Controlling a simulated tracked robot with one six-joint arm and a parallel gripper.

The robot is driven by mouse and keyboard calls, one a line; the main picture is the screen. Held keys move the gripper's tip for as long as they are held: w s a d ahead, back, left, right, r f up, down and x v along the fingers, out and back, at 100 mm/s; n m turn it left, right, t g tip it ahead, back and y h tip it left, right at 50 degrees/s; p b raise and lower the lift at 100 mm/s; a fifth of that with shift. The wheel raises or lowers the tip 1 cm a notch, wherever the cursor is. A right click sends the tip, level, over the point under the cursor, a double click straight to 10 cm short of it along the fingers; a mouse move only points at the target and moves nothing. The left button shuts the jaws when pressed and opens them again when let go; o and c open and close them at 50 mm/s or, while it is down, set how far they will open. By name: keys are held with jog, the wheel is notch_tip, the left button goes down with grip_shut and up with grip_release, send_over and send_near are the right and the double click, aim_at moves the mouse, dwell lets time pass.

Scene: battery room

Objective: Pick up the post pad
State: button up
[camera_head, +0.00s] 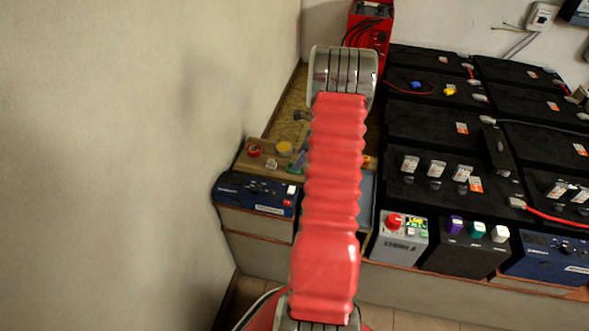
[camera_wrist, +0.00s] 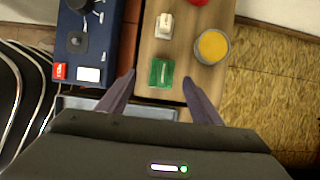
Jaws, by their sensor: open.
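A small green square piece (camera_wrist: 161,72), which looks like the post pad, lies flat on a wooden board (camera_wrist: 178,55) in the wrist view. A paler strip runs across its lower part. My gripper (camera_wrist: 158,80) is open, with one dark finger on each side of the green piece in the picture. The fingers seem to hold nothing. I cannot tell how high they are above the board. In the head view my red arm hides most of the gripper and this part of the board.
A yellow-topped round tin (camera_wrist: 211,46), a small white part (camera_wrist: 165,25) and a red item (camera_head: 254,150) lie near the green piece. A blue unit (camera_head: 257,194) stands to the left. Black batteries (camera_head: 430,123) fill the right side. A wall (camera_head: 130,130) is at left.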

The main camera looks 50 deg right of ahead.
jog(key=shift+f, duration=0.1)
jog(key=shift+x, duration=2.5)
jog(key=shift+w+d, duration=0.2)
jog(key=shift+c, duration=0.4)
jog(key=c, duration=1.1)
